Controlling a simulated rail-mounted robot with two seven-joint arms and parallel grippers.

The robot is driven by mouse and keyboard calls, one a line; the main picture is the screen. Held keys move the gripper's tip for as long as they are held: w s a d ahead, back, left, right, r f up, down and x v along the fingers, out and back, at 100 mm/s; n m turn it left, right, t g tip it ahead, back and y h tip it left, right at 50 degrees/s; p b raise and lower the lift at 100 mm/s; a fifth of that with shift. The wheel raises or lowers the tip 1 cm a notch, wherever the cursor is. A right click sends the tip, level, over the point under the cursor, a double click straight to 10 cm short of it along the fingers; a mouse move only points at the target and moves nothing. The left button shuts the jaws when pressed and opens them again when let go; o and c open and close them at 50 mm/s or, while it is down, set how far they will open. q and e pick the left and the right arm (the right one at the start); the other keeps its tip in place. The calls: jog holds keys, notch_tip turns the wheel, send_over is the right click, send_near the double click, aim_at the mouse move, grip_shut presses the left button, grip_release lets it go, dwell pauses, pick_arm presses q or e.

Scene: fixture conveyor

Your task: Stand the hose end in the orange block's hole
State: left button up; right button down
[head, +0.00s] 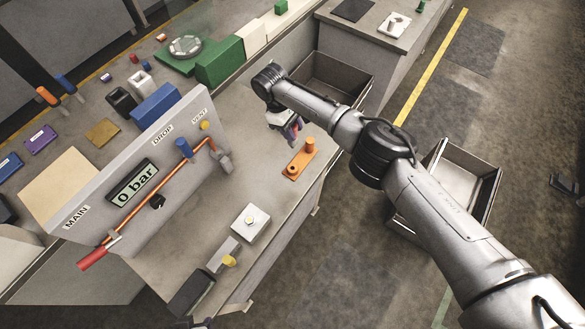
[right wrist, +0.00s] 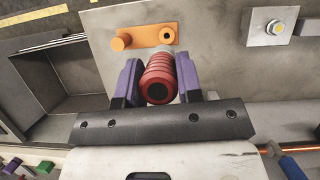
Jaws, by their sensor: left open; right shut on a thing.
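The orange block (head: 301,160) lies flat on the grey bench, with a round post at one end and a dark hole at the other. In the right wrist view the block (right wrist: 146,36) is just beyond my gripper. My right gripper (right wrist: 158,82) is shut on the red ribbed hose end (right wrist: 158,80), with a grey part showing behind it. In the head view my right gripper (head: 291,130) is beside the block's post end, apart from it; the hose end is mostly hidden there. Only a sliver of my left gripper (head: 205,323) shows at the bottom edge.
A panel (head: 95,205) reading 0 bar, with an orange pipe and red handle, stands left of the block. Grey bins (head: 335,85) lie beyond and right of the bench. Bench around the block is clear.

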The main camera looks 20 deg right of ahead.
aim_at(292, 147)
jog(key=shift+f+b, duration=0.75)
jog(key=shift+f, duration=0.45)
jog(key=shift+f+b, duration=0.95)
jog(key=shift+f, duration=0.35)
jog(key=shift+f+b, duration=0.55)
jog(key=shift+f, duration=0.15)
jog(key=shift+f+b, duration=0.85)
jog(key=shift+f, duration=0.2)
jog(key=shift+f+b, duration=0.85)
jog(key=shift+f, duration=0.25)
notch_tip(292, 147, down, 6)
jog(key=b, duration=0.5)
jog(key=shift+f, duration=0.15)
